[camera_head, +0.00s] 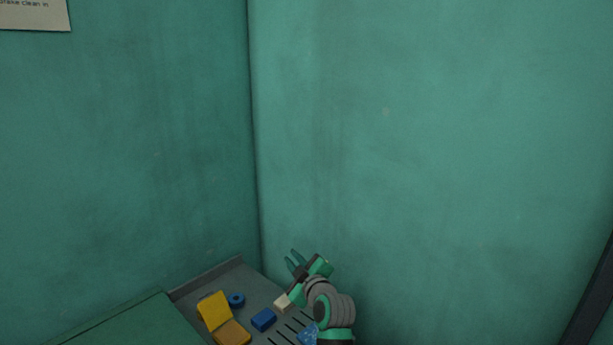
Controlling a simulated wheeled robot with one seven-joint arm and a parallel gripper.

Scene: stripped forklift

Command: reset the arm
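My gripper (293,259) shows at the bottom centre, at the end of my grey and green arm (328,307). Its two green fingers point up and left, with a gap between them. Nothing shows between the fingers. The gripper is in front of the green wall, above the far right part of a grey surface. The lower part of my arm is cut off by the bottom edge of the picture.
A grey slotted surface (252,279) holds a yellow open case (215,311), a blue ring (236,299), a blue block (263,319), a cream block (282,303) and a blue piece (308,335) beside my arm. Green walls (430,130) meet behind it. A dark post (592,290) stands right.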

